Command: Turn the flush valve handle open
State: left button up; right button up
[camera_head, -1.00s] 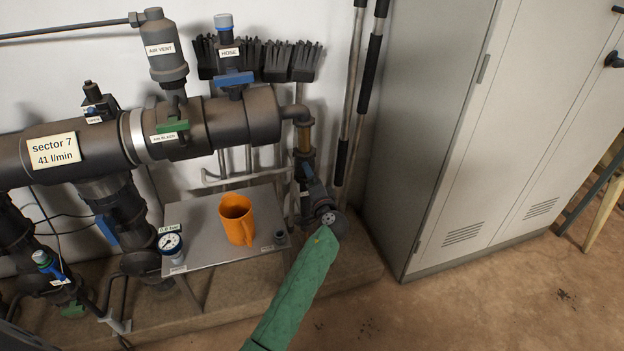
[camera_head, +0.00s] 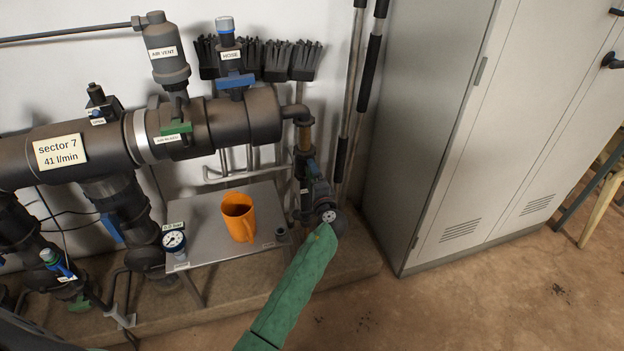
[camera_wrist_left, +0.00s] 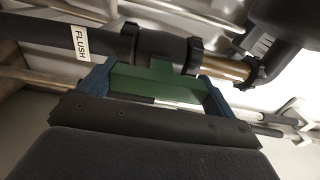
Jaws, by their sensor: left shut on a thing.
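The flush valve is on the thin vertical pipe at the right end of the manifold. Its FLUSH label (camera_wrist_left: 80,42) shows in the left wrist view on a dark pipe, with a brass section to the right. The green flush valve handle (camera_wrist_left: 150,88) lies roughly along that pipe, between the two blue fingers of my left gripper (camera_wrist_left: 156,92). The gripper is shut on the handle. In the head view my left gripper (camera_head: 312,182) is at this valve, at the end of my green-sleeved arm. My wrist hides most of the handle there. My right gripper is out of view.
A metal shelf (camera_head: 205,248) left of my arm bears an orange jug (camera_head: 239,217) and a pressure gauge (camera_head: 174,241). A grey cabinet (camera_head: 440,130) stands to the right. Black-gripped poles (camera_head: 349,110) lean behind the valve. Floor at the front right is clear.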

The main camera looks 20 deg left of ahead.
pick_arm(q)
jog(key=o, duration=0.7)
jog(key=shift+d, duration=0.1)
jog(key=v, duration=0.7)
jog(key=shift+s+d, duration=0.25)
jog(key=shift+s, duration=0.05)
